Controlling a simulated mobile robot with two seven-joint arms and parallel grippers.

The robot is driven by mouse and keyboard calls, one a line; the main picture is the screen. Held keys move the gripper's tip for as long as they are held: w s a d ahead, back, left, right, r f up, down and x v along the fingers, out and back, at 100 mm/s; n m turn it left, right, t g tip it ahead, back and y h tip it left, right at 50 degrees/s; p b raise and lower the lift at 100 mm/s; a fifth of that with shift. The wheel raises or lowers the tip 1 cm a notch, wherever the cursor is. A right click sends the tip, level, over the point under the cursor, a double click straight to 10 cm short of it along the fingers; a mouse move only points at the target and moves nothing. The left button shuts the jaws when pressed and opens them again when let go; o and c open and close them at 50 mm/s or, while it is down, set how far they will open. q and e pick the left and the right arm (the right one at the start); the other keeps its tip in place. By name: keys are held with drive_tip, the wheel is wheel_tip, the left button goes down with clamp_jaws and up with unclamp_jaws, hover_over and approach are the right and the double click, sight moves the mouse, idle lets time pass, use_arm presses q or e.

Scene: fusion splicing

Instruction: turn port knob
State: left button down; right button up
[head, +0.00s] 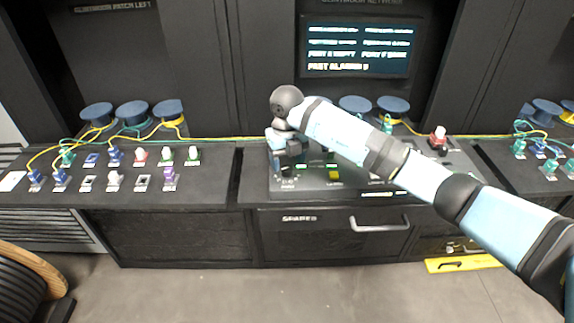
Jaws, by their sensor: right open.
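My right arm comes in from the right and reaches over the middle console (345,200). My right gripper (290,166) is open and points down over the console's left end, above a small printed label. I cannot make out a knob there; the gripper and wrist cover that spot, and I cannot tell whether the fingers touch anything. My left gripper is out of view.
A yellow button (335,174) and a red-topped white part (438,137) are on the console. The left bench holds several coloured connectors, blue spools (133,112) and cables. Below is a spares drawer with a handle (381,224).

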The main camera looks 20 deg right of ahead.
drive_tip(key=shift+f, duration=1.2)
drive_tip(key=c, duration=0.9)
drive_tip(key=shift+n, duration=0.3)
drive_tip(key=shift+n+b, duration=0.65)
drive_tip(key=shift+n, duration=0.15)
drive_tip(key=shift+n+b, duration=0.9)
drive_tip(key=shift+n, duration=0.9)
